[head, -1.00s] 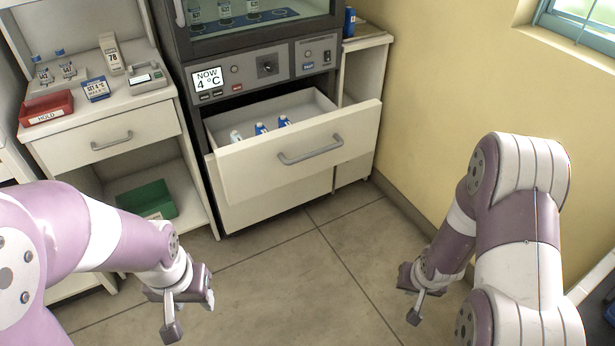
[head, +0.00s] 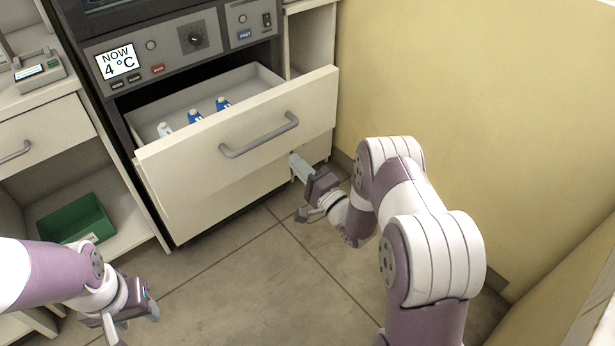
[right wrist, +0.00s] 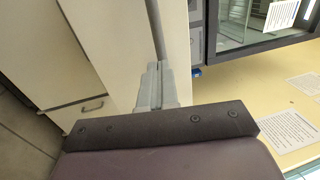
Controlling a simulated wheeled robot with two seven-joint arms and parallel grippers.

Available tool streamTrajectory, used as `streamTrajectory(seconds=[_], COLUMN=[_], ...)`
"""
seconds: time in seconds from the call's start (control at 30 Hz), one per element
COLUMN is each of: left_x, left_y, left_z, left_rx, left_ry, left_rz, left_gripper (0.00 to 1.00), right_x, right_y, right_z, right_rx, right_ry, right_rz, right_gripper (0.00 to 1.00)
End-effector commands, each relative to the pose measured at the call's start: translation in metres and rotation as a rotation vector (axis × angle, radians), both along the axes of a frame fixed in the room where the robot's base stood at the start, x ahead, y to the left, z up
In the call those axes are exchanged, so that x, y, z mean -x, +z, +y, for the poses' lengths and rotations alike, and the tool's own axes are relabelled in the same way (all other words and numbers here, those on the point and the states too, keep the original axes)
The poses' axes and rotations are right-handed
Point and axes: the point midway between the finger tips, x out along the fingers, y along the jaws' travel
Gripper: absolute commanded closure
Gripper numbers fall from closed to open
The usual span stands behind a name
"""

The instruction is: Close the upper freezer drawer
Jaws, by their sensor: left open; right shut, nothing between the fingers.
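The upper freezer drawer (head: 165,175) is pulled open under the incubator's control panel, with a grey bar handle (head: 258,138) on its pale front. Several small bottles (head: 195,115) stand inside it. My right gripper (head: 297,167) is shut and empty, below and right of the handle, in front of the freezer; contact with the front cannot be told. In the right wrist view the shut fingers (right wrist: 155,82) point toward a grey bar (right wrist: 156,30) beside pale panels. My left gripper (head: 135,315) is open and empty, low at the left, away from the drawer.
The control panel (head: 185,45) with its 4 °C display sits above the drawer. A cabinet with a shut drawer (head: 40,135) and a green bin (head: 75,218) stands left. The yellow wall (head: 450,100) bounds the right. Floor (head: 250,260) in front is clear.

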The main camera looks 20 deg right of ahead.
Motion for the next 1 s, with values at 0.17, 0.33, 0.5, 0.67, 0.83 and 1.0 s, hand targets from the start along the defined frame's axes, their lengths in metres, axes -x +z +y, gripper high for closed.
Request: streamTrajectory(seconds=[0.17,0.33,0.5,0.67,0.83,1.0], left_x=[0.0,0.0,0.0,0.0,0.0,0.0], left_y=[-0.012,-0.018,-0.019,-0.019,-0.019,-0.022], left_z=[0.0,0.0,0.0,0.0,0.0,0.0], left_rx=[0.0,0.0,0.0,0.0,0.0,0.0], left_ry=[0.0,0.0,0.0,0.0,0.0,0.0], left_rz=[0.0,0.0,0.0,0.0,0.0,0.0], left_gripper=[0.51,0.51,0.51,0.51,0.51,0.51], right_x=[-0.034,-0.056,-0.065,-0.066,-0.066,-0.07], right_y=[0.005,0.01,0.013,0.013,0.013,0.012], right_z=[0.013,0.021,0.024,0.024,0.024,0.026], right_rx=[0.001,0.001,0.0,0.0,0.0,0.001], right_ry=[0.002,0.001,-0.001,-0.002,-0.001,-0.001], right_rz=[-0.002,-0.001,0.0,0.001,0.001,0.001], right_gripper=[1.0,1.0,1.0,1.0,1.0,1.0])
